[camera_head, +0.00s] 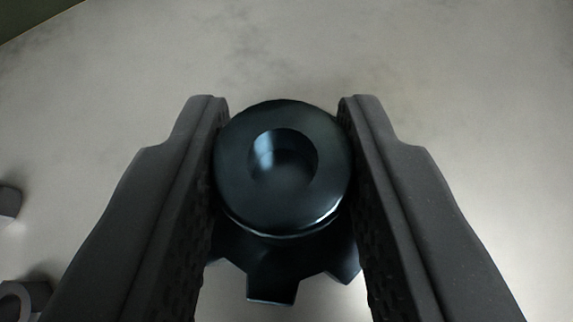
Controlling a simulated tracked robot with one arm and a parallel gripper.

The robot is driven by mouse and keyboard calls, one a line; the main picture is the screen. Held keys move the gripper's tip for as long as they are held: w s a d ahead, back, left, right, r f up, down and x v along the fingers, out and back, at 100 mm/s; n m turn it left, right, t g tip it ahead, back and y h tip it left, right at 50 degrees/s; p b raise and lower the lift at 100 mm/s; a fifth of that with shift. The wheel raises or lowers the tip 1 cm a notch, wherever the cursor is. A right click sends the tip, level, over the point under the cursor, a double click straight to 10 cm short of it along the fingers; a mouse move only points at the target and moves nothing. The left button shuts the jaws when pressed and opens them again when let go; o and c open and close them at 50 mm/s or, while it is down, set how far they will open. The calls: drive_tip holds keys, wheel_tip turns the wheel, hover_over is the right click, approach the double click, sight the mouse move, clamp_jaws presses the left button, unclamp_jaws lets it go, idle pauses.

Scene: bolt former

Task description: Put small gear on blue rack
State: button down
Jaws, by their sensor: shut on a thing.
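The small gear (283,190) is dark and glossy, with a round hub, a hole in its top, and wide teeth showing below the hub. My gripper (283,125) is shut on its hub, with one dark finger pressed to each side. The gear's hub faces the camera. Part of the toothed ring is hidden behind the hub and fingers. I cannot tell whether the gear touches the pale surface beneath or is held above it. The blue rack is not in view.
A pale grey, smudged surface (460,80) fills most of the view and is clear above and to the right. Two grey metal parts, one at the left edge (9,201) and one ring-shaped (20,298) at the lower left, are cut off by the frame. A dark green area (30,15) lies past the surface's edge at the top left.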

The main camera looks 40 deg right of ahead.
idle(0.3)
drive_tip(key=c, duration=1.1)
unclamp_jaws()
drive_tip(key=shift+f, duration=0.1)
drive_tip(key=shift+o, duration=0.2)
drive_tip(key=p+v, duration=0.2)
drive_tip(key=v, duration=1)
drive_tip(key=shift+a, duration=0.1)
